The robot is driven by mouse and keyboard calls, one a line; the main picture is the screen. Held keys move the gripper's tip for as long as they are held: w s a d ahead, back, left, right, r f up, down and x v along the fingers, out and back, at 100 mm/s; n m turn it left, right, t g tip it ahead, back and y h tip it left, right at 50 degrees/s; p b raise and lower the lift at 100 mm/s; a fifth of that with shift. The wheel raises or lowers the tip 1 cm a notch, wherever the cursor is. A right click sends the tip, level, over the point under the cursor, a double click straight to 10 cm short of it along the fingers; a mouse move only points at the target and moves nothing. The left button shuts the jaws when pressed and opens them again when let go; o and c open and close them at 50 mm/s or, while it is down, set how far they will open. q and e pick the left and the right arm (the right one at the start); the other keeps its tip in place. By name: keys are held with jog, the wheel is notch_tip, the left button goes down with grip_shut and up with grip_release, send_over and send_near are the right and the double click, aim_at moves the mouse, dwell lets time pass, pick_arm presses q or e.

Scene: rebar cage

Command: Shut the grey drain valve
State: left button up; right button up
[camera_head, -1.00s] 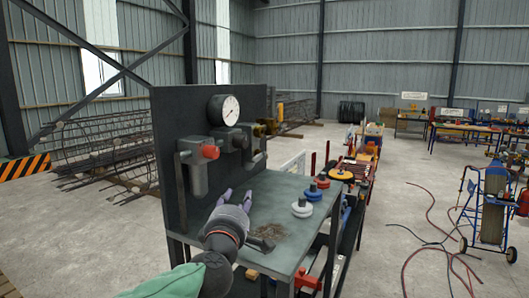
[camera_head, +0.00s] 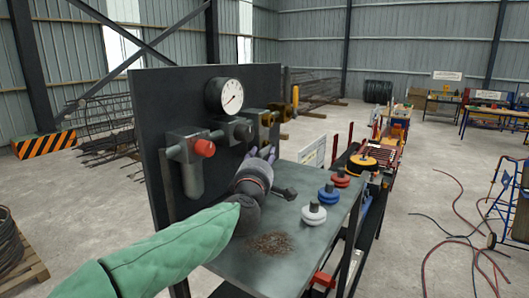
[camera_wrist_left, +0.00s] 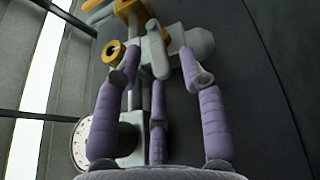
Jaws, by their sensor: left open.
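A grey lever-like handle (camera_wrist_left: 156,50), which looks like the drain valve, shows in the left wrist view beside brass-yellow fittings (camera_wrist_left: 130,10). A grey faceted part (camera_wrist_left: 199,42) sits to its right. I cannot tell whether the valve is open or shut. My left gripper (camera_wrist_left: 153,62) has its purple fingers spread around the handle's area, with no clear grip on it. In the head view my left gripper (camera_head: 264,153) is at the dark panel, below the brass fitting (camera_head: 268,118), and hides what lies behind it. My right gripper is out of view.
The dark panel (camera_head: 150,110) carries a round gauge (camera_head: 231,96) and a red knob (camera_head: 204,148). On the bench top (camera_head: 310,250) lie white (camera_head: 314,215), blue (camera_head: 328,195) and red (camera_head: 341,179) handwheels and a brown patch. Hoses lie on the floor at right.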

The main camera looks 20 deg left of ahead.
aim_at(268, 149)
pick_arm(q)
jog(key=shift+x, duration=1.45)
grip_shut()
jog(key=shift+p, duration=0.5)
grip_release()
